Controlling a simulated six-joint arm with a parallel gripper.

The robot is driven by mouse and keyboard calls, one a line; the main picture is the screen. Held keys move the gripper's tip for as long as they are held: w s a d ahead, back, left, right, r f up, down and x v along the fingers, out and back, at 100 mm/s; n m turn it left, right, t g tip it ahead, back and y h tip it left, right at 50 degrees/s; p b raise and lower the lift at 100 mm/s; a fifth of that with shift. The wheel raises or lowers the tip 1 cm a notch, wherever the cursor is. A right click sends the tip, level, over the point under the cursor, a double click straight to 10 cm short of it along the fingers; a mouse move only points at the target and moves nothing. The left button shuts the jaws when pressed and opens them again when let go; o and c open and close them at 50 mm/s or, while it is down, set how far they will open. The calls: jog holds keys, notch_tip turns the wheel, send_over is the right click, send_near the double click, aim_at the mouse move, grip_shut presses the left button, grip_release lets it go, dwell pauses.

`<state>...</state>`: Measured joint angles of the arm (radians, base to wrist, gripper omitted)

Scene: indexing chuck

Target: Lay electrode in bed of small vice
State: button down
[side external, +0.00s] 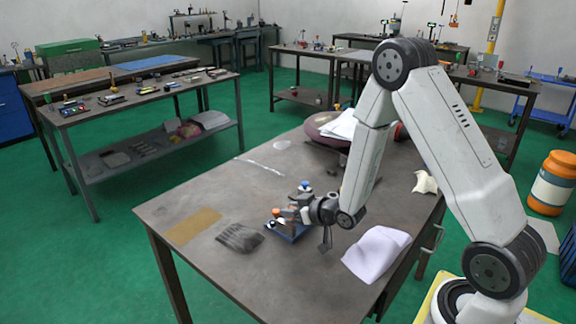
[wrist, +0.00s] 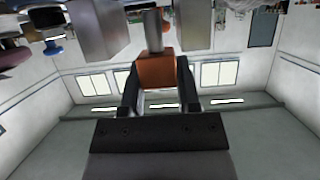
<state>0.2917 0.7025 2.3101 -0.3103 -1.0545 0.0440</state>
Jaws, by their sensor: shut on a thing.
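In the wrist view, my gripper (wrist: 157,80) has its two dark fingers on either side of an orange-brown block (wrist: 157,71) with a grey cylindrical shank (wrist: 153,30); this looks like the electrode. My gripper is shut on the block. In the side external view, my gripper (side external: 290,214) is low over a small blue base (side external: 287,234) on the table. The fingers and the arm hide much of what is there. Two grey metal blocks, left (wrist: 98,28) and right (wrist: 193,24), flank the shank in the wrist view. I cannot tell which part is the small vice.
On the grey table (side external: 200,262) lie a dark crumpled cloth (side external: 240,237), a tan sheet (side external: 194,226) and a pale cloth (side external: 376,252). A blue-topped item (side external: 305,186) stands just behind my gripper. A round maroon object (side external: 328,128) lies at the back. The left front is mostly clear.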

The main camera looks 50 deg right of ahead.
jog(key=shift+f, duration=0.25)
jog(key=shift+c, duration=1.2)
grip_release()
jog(key=shift+s, duration=0.15)
jog(key=v, duration=0.7)
jog(key=shift+s+r, duration=0.2)
jog(key=shift+a, duration=0.1)
jog(key=s+a+r+g, duration=0.3)
jog(key=s+a+g, duration=0.5)
jog(key=g, duration=0.3)
jog(key=shift+s+a, duration=0.2)
jog(key=shift+s, duration=0.65)
